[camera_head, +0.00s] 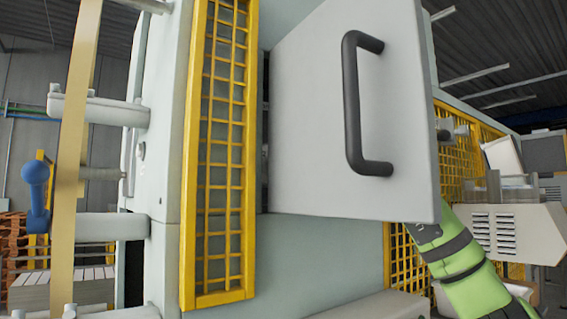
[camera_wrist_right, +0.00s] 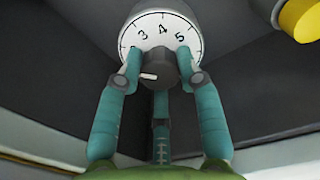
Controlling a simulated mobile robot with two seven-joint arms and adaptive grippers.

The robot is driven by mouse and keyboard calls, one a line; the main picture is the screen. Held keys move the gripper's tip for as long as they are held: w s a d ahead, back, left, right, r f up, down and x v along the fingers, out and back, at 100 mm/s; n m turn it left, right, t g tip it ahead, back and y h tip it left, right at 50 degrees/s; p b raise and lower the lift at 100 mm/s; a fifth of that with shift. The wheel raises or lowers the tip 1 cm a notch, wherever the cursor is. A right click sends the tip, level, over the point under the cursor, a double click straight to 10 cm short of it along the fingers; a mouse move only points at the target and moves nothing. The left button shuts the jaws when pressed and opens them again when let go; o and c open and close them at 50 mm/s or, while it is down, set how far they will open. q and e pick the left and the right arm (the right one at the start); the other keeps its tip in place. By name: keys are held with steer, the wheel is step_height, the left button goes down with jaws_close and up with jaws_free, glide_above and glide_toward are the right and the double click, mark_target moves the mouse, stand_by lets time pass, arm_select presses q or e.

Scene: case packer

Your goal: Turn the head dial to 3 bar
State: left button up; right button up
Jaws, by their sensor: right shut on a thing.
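The head dial (camera_wrist_right: 162,27) is a white round scale with black numbers at the top of the right wrist view; 3, 4 and 5 are readable. Its dark knob (camera_wrist_right: 162,66) has a white pointer mark facing left and slightly down, away from the 3. My right gripper (camera_wrist_right: 159,62) has teal fingers closed around the knob, one on each side and a third below. The lower part of the scale is hidden by the knob and fingers. In the head view the dial and right gripper are hidden behind the open grey door; my left gripper is not in view.
The open grey door (camera_head: 315,120) with a black handle (camera_head: 352,110) stands in front of my green right arm. A yellow mesh guard (camera_head: 222,150) is left of it. A yellow cylinder (camera_wrist_right: 300,18) is right of the dial in the wrist view.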

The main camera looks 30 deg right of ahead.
steer(key=shift+r, duration=0.15)
stand_by(0.4)
steer(key=shift+m, duration=0.4)
steer(key=shift+s+m+b, duration=0.1)
steer(key=shift+m+b, duration=0.95)
steer(key=shift+m, duration=0.15)
steer(key=shift+m+b, duration=0.9)
steer(key=shift+m, duration=1.4)
steer(key=shift+r, duration=0.1)
steer(key=o, duration=1)
steer(key=shift+o, duration=0.7)
steer(key=shift+w+f, duration=0.2)
steer(key=shift+s, duration=0.15)
